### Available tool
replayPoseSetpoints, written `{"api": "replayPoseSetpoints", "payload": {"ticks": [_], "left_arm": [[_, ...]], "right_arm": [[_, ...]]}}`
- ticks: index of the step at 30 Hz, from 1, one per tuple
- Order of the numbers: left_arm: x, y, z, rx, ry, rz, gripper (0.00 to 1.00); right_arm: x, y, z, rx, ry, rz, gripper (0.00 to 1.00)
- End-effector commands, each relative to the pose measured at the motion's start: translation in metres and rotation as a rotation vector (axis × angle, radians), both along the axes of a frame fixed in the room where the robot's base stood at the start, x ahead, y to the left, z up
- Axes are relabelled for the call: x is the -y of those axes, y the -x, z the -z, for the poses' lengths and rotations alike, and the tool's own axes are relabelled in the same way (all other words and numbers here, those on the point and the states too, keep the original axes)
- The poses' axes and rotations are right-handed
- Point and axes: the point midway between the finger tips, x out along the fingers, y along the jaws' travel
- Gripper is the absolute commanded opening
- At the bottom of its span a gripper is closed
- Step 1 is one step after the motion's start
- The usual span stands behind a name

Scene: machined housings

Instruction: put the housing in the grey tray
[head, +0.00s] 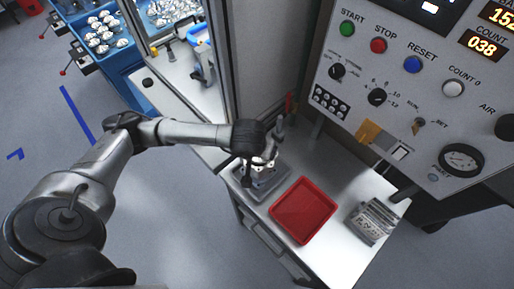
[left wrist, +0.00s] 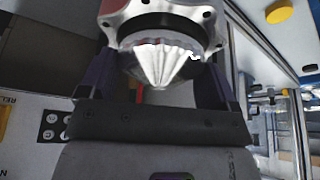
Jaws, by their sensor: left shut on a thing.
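The housing (left wrist: 158,62) is a shiny metal part with a bolt-holed flange and a ribbed cone. In the left wrist view it sits between the two dark fingers of my left gripper (left wrist: 155,85), which is shut on it. In the head view my left gripper (head: 261,163) is over the grey tray (head: 252,190) at the left side of the white bench, and it hides most of the housing. I cannot tell whether the housing touches the tray. My right gripper is not in view.
An empty red tray (head: 303,211) lies just right of the grey tray. A grey slotted metal block (head: 374,220) stands farther right. A control panel (head: 415,85) rises behind the bench. A blue bin (head: 103,50) of metal parts stands at the back left.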

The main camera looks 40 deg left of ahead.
Motion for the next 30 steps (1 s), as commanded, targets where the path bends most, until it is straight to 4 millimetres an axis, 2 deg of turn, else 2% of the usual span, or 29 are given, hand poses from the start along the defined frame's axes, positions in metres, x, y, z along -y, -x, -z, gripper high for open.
{"api": "replayPoseSetpoints", "payload": {"ticks": [9, 25, 26, 30], "left_arm": [[0.000, 0.000, 0.030, 0.001, 0.001, -0.001, 0.00], [0.000, 0.000, 0.036, 0.003, 0.000, 0.000, 0.00], [0.000, 0.001, 0.037, -0.002, 0.000, 0.001, 0.86], [0.000, 0.001, 0.037, -0.002, 0.000, 0.001, 0.99]], "right_arm": [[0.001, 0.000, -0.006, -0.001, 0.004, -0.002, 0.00], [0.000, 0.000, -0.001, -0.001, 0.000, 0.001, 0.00], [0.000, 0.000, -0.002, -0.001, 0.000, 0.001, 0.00], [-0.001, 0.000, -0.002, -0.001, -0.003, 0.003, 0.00]]}}
